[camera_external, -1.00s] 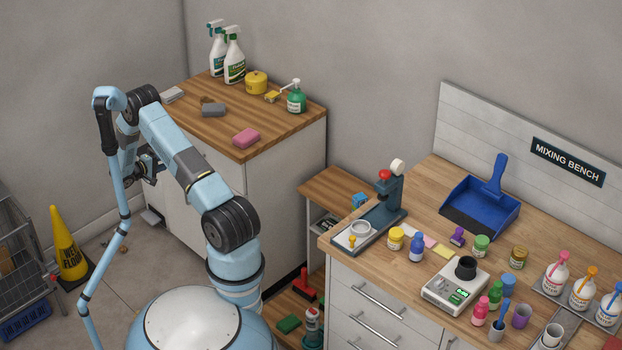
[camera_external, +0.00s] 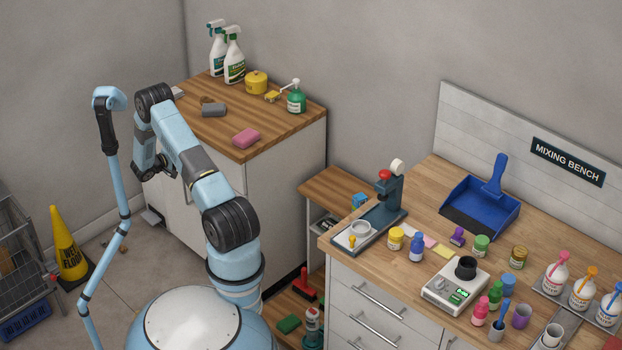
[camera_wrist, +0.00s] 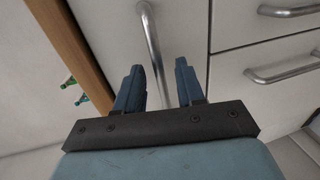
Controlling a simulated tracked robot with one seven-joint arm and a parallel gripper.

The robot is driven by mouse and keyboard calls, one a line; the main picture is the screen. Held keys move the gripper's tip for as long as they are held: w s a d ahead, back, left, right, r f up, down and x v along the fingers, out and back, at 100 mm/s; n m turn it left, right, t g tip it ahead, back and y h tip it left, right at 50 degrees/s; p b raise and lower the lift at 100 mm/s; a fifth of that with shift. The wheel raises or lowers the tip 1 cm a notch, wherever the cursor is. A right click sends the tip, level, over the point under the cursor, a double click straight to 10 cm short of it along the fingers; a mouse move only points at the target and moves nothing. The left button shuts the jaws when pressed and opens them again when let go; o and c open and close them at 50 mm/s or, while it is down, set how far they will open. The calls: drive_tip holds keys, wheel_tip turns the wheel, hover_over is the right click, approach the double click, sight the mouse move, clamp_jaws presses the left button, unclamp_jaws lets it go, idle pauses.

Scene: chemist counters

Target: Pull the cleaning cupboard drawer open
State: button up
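The cleaning cupboard (camera_external: 280,190) is white with a wooden top and stands against the back wall. In the wrist view, its drawer front (camera_wrist: 105,25) lies beside the wooden top's edge, with a metal bar handle (camera_wrist: 151,40). The drawer front looks flush with the doors. My gripper (camera_wrist: 160,75) is open in front of the drawer.
Two door handles (camera_wrist: 285,70) show to the right in the wrist view. Spray bottles (camera_external: 234,55), a pink sponge (camera_external: 246,138) and other items stand on the cupboard top. A yellow wet-floor cone (camera_external: 68,245) and a wire cart (camera_external: 20,255) stand at left.

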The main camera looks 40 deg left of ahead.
clamp_jaws()
drive_tip(key=shift+s, duration=0.15)
idle(0.4)
drive_tip(key=f+v, duration=0.2)
drive_tip(key=v, duration=0.9)
drive_tip(key=s+f+v, duration=0.1)
drive_tip(key=f+v, duration=0.1)
drive_tip(key=v, duration=1)
drive_tip(key=shift+f, duration=0.55)
unclamp_jaws()
drive_tip(key=shift+r, duration=0.1)
drive_tip(key=shift+s, duration=0.15)
drive_tip(key=v, duration=1.3)
drive_tip(key=shift+s, duration=0.3)
